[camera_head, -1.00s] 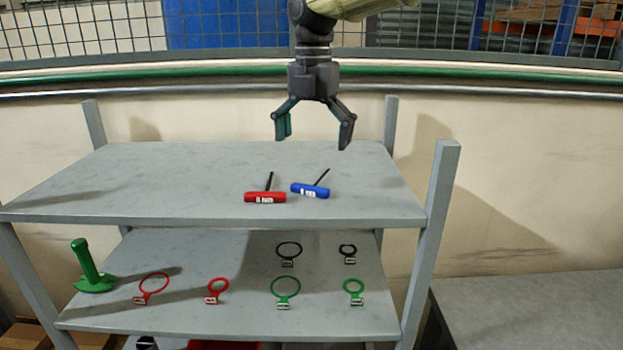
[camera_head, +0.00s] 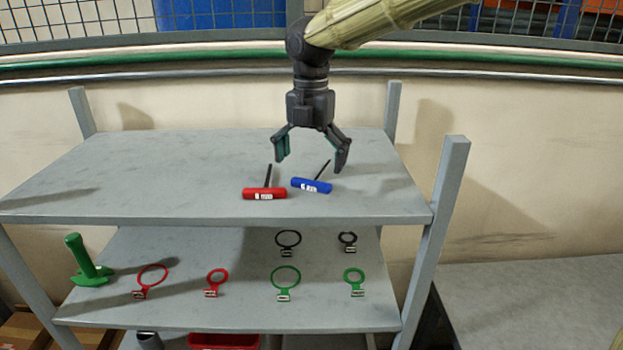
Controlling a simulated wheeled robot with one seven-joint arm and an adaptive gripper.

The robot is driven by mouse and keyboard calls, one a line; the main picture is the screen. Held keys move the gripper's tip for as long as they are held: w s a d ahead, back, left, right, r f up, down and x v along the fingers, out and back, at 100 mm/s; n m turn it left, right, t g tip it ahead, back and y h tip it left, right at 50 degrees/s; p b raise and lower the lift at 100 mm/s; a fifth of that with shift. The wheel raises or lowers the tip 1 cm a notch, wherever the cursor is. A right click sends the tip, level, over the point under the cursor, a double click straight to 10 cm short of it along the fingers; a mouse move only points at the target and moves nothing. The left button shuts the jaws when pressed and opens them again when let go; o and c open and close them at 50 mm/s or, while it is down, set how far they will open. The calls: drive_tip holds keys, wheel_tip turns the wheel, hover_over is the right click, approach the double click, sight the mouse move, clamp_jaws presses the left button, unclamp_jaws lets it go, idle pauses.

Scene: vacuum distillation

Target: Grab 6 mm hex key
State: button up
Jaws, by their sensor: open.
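Two T-handled hex keys lie on the top shelf near its front edge. The red-handled hex key (camera_head: 257,193) is on the left and the blue-handled hex key (camera_head: 311,186) is on the right, each with a black shaft pointing away from me. Both handles bear a white size label, too small to read surely, so I cannot tell which is 6 mm. My gripper (camera_head: 311,163) points down with fingers spread, empty, above and slightly behind the keys, closest in the picture to the blue one. Its right finger overlaps the area near the blue key's shaft.
The grey top shelf (camera_head: 150,185) is otherwise bare, with posts at its corners. The lower shelf (camera_head: 230,315) holds a green stand (camera_head: 85,262) and several red, green and black rings. A wall with rails stands behind.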

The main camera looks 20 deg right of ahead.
sight(312, 180)
drive_tip(key=shift+d+f+p, duration=0.15)
drive_tip(key=shift+f+p, duration=0.75)
drive_tip(key=shift+f, duration=0.95)
drive_tip(key=shift+s, duration=0.2)
drive_tip(key=shift+s+r, duration=0.1)
drive_tip(key=shift+c, duration=0.8)
drive_tip(key=c, duration=0.8)
drive_tip(key=shift+c, duration=0.7)
